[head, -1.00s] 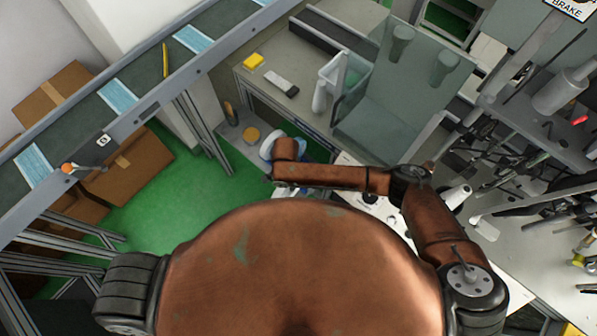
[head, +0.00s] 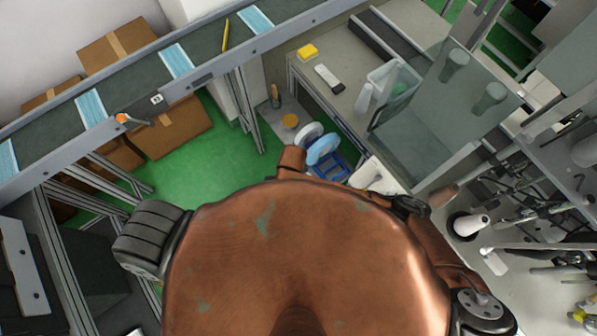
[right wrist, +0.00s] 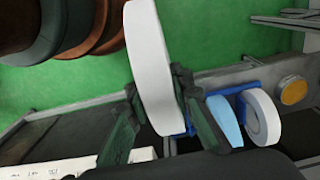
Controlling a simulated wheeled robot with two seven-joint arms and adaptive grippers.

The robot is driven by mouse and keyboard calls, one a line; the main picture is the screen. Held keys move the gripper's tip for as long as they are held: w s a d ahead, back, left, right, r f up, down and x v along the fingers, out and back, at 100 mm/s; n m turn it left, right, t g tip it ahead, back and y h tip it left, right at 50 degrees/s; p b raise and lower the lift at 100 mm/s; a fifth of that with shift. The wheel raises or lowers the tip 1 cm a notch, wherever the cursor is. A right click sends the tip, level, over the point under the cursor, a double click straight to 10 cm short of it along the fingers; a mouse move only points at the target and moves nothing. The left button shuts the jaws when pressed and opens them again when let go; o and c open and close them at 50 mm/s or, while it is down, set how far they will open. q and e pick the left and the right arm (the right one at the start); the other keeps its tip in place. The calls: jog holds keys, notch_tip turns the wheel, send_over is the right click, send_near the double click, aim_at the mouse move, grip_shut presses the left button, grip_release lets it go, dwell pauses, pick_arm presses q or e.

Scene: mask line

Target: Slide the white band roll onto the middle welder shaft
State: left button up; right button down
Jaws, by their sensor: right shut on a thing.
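A white band roll (right wrist: 150,55) stands on edge between the dark green fingers of my right gripper (right wrist: 157,100) in the right wrist view. The gripper is shut on it. In the head view this gripper is hidden behind my body and arm. A second white roll (right wrist: 262,117) sits in a blue rack (right wrist: 238,91) beside a light blue roll (right wrist: 224,121). In the head view, this white roll (head: 306,134) and the blue roll (head: 323,149) also show at the rack (head: 333,168). I cannot pick out the middle welder shaft. My left gripper is out of view.
A conveyor (head: 135,85) with blue masks runs along the upper left. A bench (head: 330,50) holds a yellow block and a clear-walled guard (head: 420,125). Machine rods and a white cone spool (head: 470,223) stand at right. Green floor (head: 205,165) is open at left.

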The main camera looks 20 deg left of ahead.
jog(key=shift+s+a+r+p, duration=0.5)
jog(key=shift+s+r+p, duration=0.2)
jog(key=shift+p, duration=0.15)
jog(key=shift+s+a+r+p, duration=0.5)
jog(key=shift+s+r+p, duration=0.15)
jog(key=shift+p, duration=0.2)
jog(key=shift+f, duration=0.1)
